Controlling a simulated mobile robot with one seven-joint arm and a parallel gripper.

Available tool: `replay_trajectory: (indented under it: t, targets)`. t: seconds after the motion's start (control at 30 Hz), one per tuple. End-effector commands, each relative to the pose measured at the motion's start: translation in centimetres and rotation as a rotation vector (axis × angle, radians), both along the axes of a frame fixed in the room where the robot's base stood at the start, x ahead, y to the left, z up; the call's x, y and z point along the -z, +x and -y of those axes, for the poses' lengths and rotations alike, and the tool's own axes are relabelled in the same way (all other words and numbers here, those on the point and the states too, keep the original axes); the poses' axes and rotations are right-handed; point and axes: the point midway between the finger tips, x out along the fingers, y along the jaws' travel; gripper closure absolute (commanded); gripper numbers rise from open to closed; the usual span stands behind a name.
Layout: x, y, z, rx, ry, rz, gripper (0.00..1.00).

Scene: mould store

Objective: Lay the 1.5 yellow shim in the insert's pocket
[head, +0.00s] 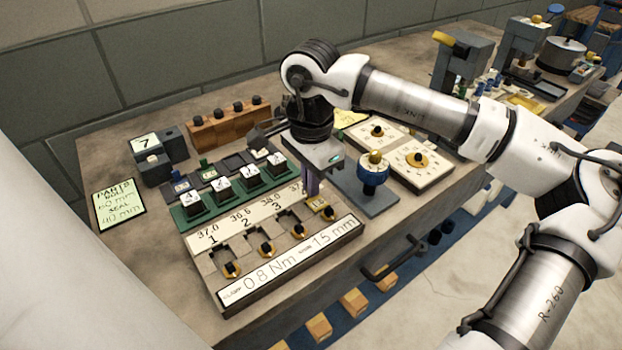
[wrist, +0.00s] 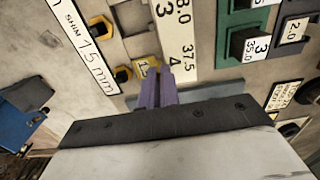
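The yellow shim (head: 318,203) is at pocket 4 of the labelled insert block (head: 285,283), flat and beside that pocket's clamp knob (head: 329,213). It also shows in the wrist view (wrist: 144,66), its number partly covered. My gripper (head: 312,192) points down over the shim, its purple fingers close together. In the wrist view the fingertips (wrist: 163,76) meet the shim's edge and look shut on it. I cannot tell whether the shim rests on the pocket floor. Pockets 1, 2 and 3 look empty. The block's front label reads 0.8 Nm and shim 1.5 mm.
A green tray (head: 186,224) of numbered dark blocks stands behind the insert block, with a shim rack (head: 181,186) further back. A blue knobbed tool (head: 373,172) and cream plates (head: 419,164) are to the right. The block's front is near the bench edge.

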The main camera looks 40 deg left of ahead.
Motion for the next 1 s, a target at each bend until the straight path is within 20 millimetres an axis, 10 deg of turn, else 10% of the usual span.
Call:
replay_trajectory:
  t: [1.0]
  targets:
    - [1.4, 0.0, 0.0, 0.0, 0.0, 0.0, 1.0]
